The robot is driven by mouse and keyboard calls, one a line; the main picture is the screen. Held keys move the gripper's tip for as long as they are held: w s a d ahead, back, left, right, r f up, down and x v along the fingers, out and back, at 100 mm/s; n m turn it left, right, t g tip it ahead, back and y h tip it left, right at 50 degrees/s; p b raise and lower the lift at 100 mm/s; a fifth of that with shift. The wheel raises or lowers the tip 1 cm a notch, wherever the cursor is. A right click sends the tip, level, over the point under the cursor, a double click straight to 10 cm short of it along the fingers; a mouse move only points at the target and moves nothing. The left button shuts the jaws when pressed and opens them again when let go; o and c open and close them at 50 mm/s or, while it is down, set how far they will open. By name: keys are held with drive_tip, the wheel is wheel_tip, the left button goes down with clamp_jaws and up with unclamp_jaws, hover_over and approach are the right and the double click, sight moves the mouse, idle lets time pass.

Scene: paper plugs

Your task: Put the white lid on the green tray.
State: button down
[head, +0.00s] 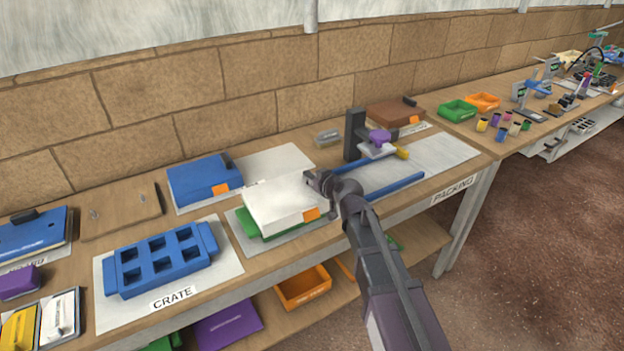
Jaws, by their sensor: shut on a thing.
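The white lid (280,204) is in the head view near the middle of the bench, with an orange tag (311,214) on its front right corner. My gripper (316,182) is shut on the lid's right side; the fingertips are small and partly hidden. The green tray (248,226) lies under the lid on a pale mat. Only its left and front edges show, and the lid hides the rest. The lid looks roughly level, but I cannot tell whether it touches the tray or hangs just above it.
A blue box (204,180) with an orange tag stands behind left. A blue crate (160,259) with square pockets sits at front left. To the right stand a dark post (354,135) with a purple part and a blue bar (394,186). An orange bin (303,287) is below.

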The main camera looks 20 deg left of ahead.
drive_tip(key=shift+f, duration=0.1)
drive_tip(key=shift+c, duration=2)
unclamp_jaws()
drive_tip(key=shift+r, duration=0.2)
wheel_tip(320, 180, up, 10)
drive_tip(key=p, duration=1)
drive_tip(key=shift+f, duration=0.15)
